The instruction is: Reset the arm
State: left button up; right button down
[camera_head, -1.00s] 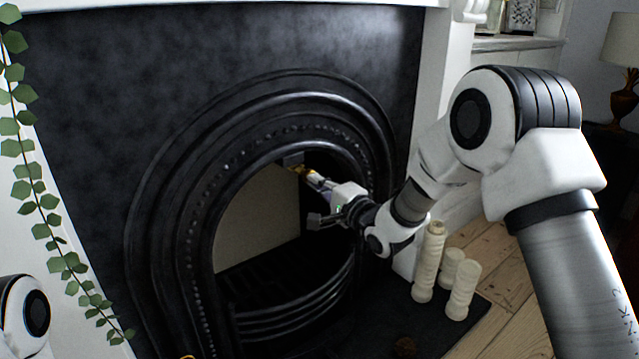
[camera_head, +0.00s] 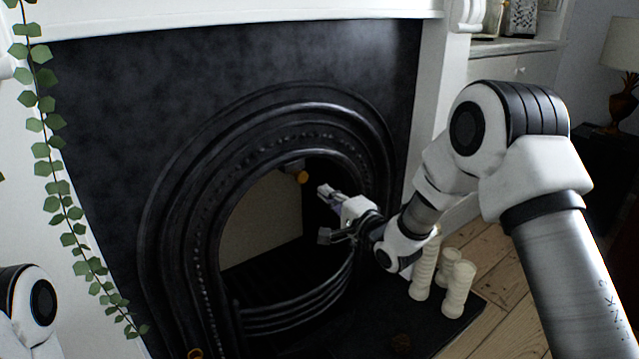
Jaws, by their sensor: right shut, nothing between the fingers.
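My right arm comes in from the right, and my right gripper (camera_head: 326,192) is in front of the fireplace opening. Its fingers are shut with nothing between them.
Several cream candles (camera_head: 458,290) stand on the dark hearth (camera_head: 440,325), below my right arm. A leafy vine (camera_head: 60,200) hangs at the left. A lamp (camera_head: 622,90) stands at the far right. Floorboards (camera_head: 515,285) are bare on the right.

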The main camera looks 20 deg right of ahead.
jog(key=f+p+v, duration=0.1)
jog(key=p+v, duration=0.1)
jog(key=v, duration=0.5)
jog(key=s+a+f+g+h, duration=0.1)
jog(key=s+f+g, duration=0.4)
jog(key=f, duration=0.7)
jog(key=s+a+f+g+h, duration=0.1)
jog(key=s+a+f+g, duration=0.1)
jog(key=s+f, duration=0.7)
jog(key=s+d+f+n+g+h, duration=0.2)
jog(key=s+f+n+g, duration=0.4)
jog(key=s, duration=0.6)
jog(key=s+d+f+n+g+h, duration=0.2)
jog(key=s+f+n+g, duration=0.4)
jog(key=s, duration=0.5)
notch_tip(320, 180, up, 37)
jog(key=n+t+p, duration=0.1)
jog(key=p, duration=3.6)
jog(key=shift+f+n+p, duration=0.25)
jog(key=shift+n+p, duration=0.15)
